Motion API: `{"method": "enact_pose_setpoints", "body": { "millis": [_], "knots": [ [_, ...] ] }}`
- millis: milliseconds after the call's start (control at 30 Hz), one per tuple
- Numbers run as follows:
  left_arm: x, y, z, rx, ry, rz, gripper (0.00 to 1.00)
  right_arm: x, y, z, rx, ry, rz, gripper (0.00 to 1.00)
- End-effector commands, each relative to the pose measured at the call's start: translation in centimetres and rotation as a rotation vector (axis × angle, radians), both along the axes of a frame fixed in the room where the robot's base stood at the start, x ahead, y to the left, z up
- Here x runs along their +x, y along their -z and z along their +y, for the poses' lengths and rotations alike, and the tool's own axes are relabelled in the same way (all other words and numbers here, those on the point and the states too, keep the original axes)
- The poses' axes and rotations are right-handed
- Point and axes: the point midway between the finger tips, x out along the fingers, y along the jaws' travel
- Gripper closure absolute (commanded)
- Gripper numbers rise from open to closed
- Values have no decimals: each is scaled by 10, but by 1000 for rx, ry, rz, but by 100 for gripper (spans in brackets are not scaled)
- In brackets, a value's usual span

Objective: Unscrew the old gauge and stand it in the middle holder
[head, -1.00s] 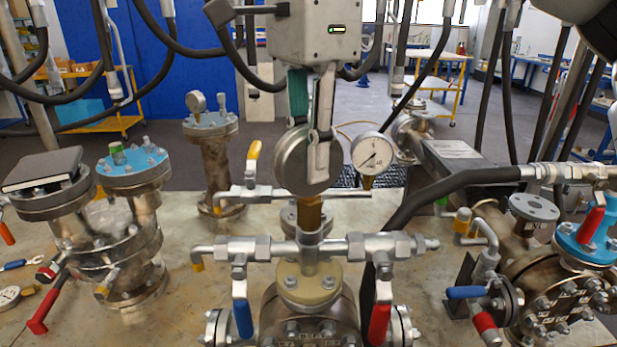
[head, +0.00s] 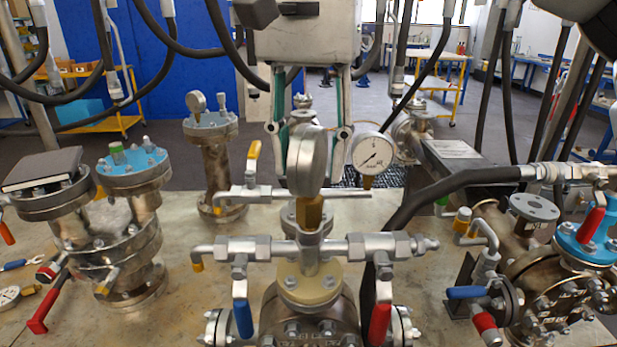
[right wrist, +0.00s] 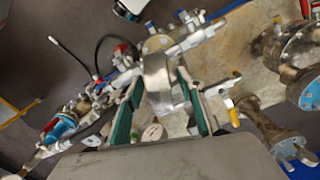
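The old gauge (head: 307,162) stands upright on its brass stem (head: 308,214) in the middle of the cross-shaped valve manifold (head: 263,250). It appears nearly edge-on, its dial face hidden. My right gripper (head: 310,152) is open, pointing down, one green-padded finger on each side of the gauge with gaps between. In the right wrist view, the gauge (right wrist: 157,82) also shows between the spread fingers (right wrist: 160,112), touching neither. I cannot make out the middle holder. My left gripper is not in view.
A white-dial gauge (head: 372,153) stands close behind to the right. Blue (head: 242,317) and red (head: 379,322) valve handles hang below the manifold. Flanged vessels stand left (head: 130,240) and right (head: 540,285). Hoses hang above.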

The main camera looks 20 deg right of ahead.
Motion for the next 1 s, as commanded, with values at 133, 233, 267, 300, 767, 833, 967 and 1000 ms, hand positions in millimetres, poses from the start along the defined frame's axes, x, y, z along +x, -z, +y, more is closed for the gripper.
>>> {"method": "enact_pose_setpoints", "body": {
  "millis": [133,233,267,300,767,833,967,1000],
  "knots": [
    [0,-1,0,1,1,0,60,0,0,0,0,1,0,61],
    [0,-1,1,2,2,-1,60,0,-3,0,0,1,-1,61],
    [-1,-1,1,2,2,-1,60,1,-5,0,1,2,-3,61],
    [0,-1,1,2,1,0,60,0,-8,0,0,2,-2,61],
    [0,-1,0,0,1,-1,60,0,-95,1,2,4,-5,61],
    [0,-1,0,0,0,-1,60,1,-104,0,-2,4,-3,61],
    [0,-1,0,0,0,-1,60,0,-115,0,0,2,-2,61],
    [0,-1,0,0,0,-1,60,0,-117,0,-1,2,-2,61]
  ]
}}
